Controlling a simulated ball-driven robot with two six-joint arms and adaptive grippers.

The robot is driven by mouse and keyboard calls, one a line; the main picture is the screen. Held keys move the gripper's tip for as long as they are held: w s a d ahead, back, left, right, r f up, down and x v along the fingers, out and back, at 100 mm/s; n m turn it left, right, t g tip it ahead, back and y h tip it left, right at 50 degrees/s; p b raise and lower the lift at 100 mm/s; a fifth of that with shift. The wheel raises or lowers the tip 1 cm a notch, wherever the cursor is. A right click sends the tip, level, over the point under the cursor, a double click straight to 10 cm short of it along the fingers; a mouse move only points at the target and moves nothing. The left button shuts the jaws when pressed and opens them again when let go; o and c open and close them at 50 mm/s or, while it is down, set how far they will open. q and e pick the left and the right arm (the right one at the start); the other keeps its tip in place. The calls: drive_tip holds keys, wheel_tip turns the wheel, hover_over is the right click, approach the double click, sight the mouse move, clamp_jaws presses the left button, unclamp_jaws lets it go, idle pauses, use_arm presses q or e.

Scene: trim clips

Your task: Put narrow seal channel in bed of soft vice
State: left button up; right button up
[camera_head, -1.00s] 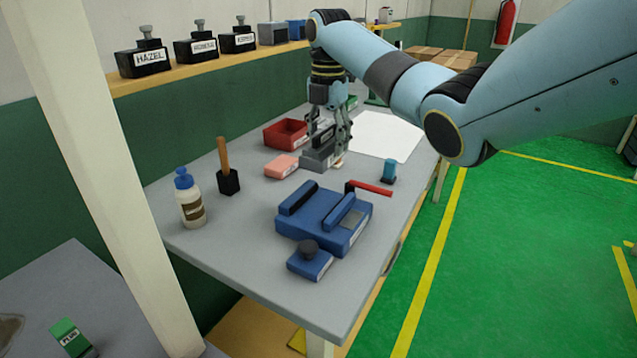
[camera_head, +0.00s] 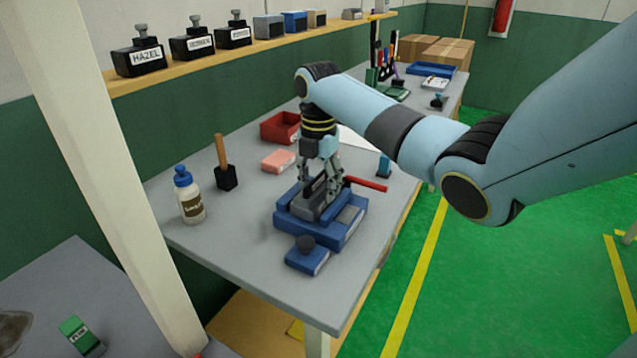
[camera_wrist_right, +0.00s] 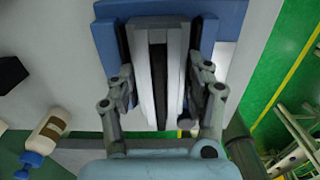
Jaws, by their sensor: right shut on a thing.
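The narrow seal channel (camera_head: 307,208) is a grey block with a dark lengthwise slot. In the right wrist view the channel (camera_wrist_right: 146,75) lies between my right gripper's fingers. My right gripper (camera_head: 319,192) points down over the soft vice and is shut on the channel. The blue soft vice (camera_head: 330,236) stands on the bench. The channel is over the vice, between its raised side jaws. I cannot tell whether it touches the bed, which the channel and fingers largely hide. The vice (camera_wrist_right: 224,16) also shows behind the channel in the right wrist view. My left gripper is not in view.
A red bar (camera_head: 366,184) sticks out at the vice's far side. A blue block with a dark knob (camera_head: 307,259) lies in front. A pink block (camera_head: 277,161), red bin (camera_head: 279,128), mallet (camera_head: 226,176) and bottle (camera_head: 191,203) stand left and behind.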

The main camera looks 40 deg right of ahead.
drive_tip(key=o, duration=1.2)
drive_tip(key=shift+f, duration=0.1)
drive_tip(key=shift+o, duration=0.2)
wheel_tip(320, 180, up, 12)
drive_tip(key=shift+r, duration=0.15)
